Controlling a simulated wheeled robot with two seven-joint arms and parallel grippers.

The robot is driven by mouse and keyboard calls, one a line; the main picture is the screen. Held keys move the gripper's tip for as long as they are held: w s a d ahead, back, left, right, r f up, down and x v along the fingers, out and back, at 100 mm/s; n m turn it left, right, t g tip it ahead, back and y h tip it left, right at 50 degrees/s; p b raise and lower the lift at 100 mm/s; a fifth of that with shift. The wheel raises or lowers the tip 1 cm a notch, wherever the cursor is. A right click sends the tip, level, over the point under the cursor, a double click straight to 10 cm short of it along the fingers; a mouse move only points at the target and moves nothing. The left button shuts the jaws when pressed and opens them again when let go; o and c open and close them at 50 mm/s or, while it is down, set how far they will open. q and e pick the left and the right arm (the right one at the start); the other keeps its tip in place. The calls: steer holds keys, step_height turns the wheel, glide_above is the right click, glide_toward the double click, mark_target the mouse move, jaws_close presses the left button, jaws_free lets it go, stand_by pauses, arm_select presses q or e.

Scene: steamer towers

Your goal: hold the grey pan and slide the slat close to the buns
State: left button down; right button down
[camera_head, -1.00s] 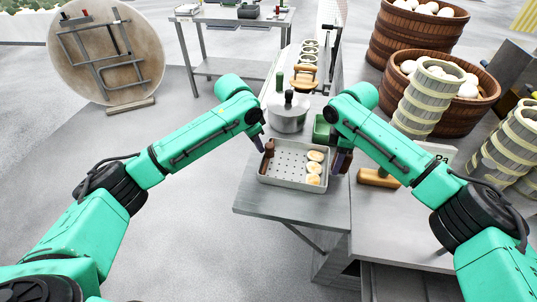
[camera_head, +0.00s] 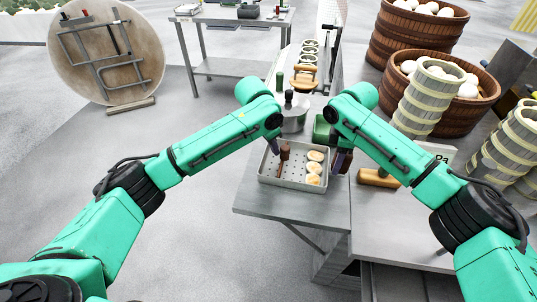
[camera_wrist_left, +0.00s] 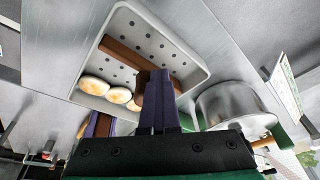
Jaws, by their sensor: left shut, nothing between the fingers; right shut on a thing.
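The grey pan (camera_head: 290,185) is a perforated tray on the steel table. Several round golden buns (camera_head: 314,168) lie in a row along its right side. The brown slat (camera_head: 284,156), with an upright handle, stands in the pan left of the buns, with a gap between. My left gripper (camera_head: 274,149) is shut and empty, at the slat's left side by the handle. In the left wrist view the fingers (camera_wrist_left: 160,100) overlap the brown handle, so exact contact is unclear. My right gripper (camera_head: 341,162) is shut on the pan's right rim; its fingertips are partly hidden.
A lidded metal pot (camera_head: 294,120) and a green box (camera_head: 322,130) stand just behind the pan. A wooden-handled tool (camera_head: 377,178) lies to the right. Steamer towers (camera_head: 427,98) and bun baskets (camera_head: 450,110) crowd the right. The table front (camera_head: 300,213) is clear.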

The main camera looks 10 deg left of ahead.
arm_select(q)
glide_above(293, 168)
steer(key=shift+w+d, duration=0.1)
steer(key=shift+d, duration=0.1)
arm_select(e)
steer(key=shift+f, duration=0.15)
arm_select(q)
steer(key=shift+a, duration=0.1)
stand_by(0.8)
steer(key=w+v, duration=0.1)
steer(key=v, duration=0.6)
steer(key=shift+w+r, duration=0.15)
steer(key=shift+w, duration=0.15)
stand_by(0.4)
arm_select(e)
steer(key=c, duration=0.8)
jaws_free()
arm_select(q)
steer(key=shift+w, duration=0.15)
arm_select(e)
steer(key=o, duration=0.4)
steer(key=shift+w, duration=0.1)
steer(key=shift+c, duration=0.2)
